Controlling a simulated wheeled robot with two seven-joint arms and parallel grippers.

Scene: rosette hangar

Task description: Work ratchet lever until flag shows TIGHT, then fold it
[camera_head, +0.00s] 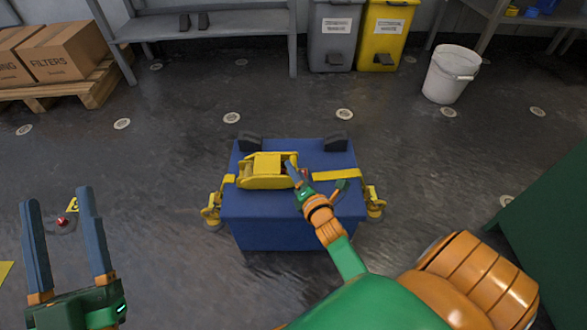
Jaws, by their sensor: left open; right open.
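A yellow ratchet (266,165) sits on a yellow strap (337,175) across the top of a blue case (290,228). Its yellow lever appears to lie low along the ratchet body, but its exact angle is hard to tell. My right gripper (292,168) is at the ratchet's right end, open. Its fingers overlap the ratchet, and I cannot tell whether they touch it. A small red spot shows beside the fingers; no flag wording is readable. My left gripper (59,198) is open and empty, low at the left over the floor, well apart from the case.
Yellow hooks (211,210) hold the strap at both sides of the case. Boxes on a pallet (95,92), a grey bench (205,27), two bins (383,35) and a white bucket (450,75) stand behind. A green block (550,220) is at the right. Floor around the case is clear.

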